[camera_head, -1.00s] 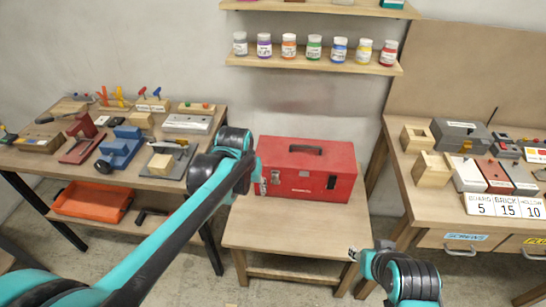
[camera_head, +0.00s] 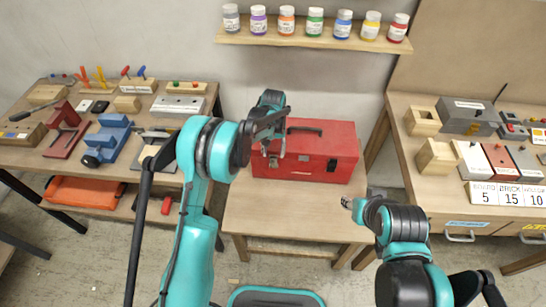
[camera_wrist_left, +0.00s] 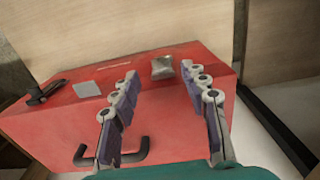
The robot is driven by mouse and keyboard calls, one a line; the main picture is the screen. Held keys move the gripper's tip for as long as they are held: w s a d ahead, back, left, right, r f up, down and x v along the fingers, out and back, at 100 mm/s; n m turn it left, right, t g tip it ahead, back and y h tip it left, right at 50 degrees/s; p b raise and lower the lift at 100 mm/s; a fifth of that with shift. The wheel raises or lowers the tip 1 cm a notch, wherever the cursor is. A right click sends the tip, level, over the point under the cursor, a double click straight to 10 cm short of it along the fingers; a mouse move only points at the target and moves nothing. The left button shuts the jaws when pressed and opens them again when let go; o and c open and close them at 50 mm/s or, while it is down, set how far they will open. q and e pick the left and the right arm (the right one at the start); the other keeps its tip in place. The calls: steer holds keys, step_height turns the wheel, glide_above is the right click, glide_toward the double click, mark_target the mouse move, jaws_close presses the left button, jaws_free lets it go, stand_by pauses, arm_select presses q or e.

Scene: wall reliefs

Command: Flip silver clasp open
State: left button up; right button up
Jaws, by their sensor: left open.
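The red toolbox (camera_head: 313,146) sits on a low wooden table, lid down, with a dark handle on top. A silver clasp (camera_wrist_left: 163,68) shows in the left wrist view between the fingertips, apart from both. A grey plate (camera_wrist_left: 88,88) and a dark lever-like part (camera_wrist_left: 45,92) are further left on the box there. My left gripper (camera_head: 274,148) is open and empty over the left part of the toolbox and hides some of it; its two fingers also show in the left wrist view (camera_wrist_left: 160,74). My right gripper (camera_head: 347,202) is small, right of the low table; its jaws are unclear.
The low table (camera_head: 290,215) is bare in front of the toolbox. A left bench (camera_head: 60,160) holds blue and red tools and wooden blocks. A right bench (camera_head: 420,183) holds wooden and coloured blocks. A shelf (camera_head: 310,42) of paint jars hangs above.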

mark_target(273, 161)
arm_select(q)
step_height(273, 161, down, 4)
steer(key=shift+f+b, duration=0.15)
steer(key=shift+b, duration=0.35)
jaws_close()
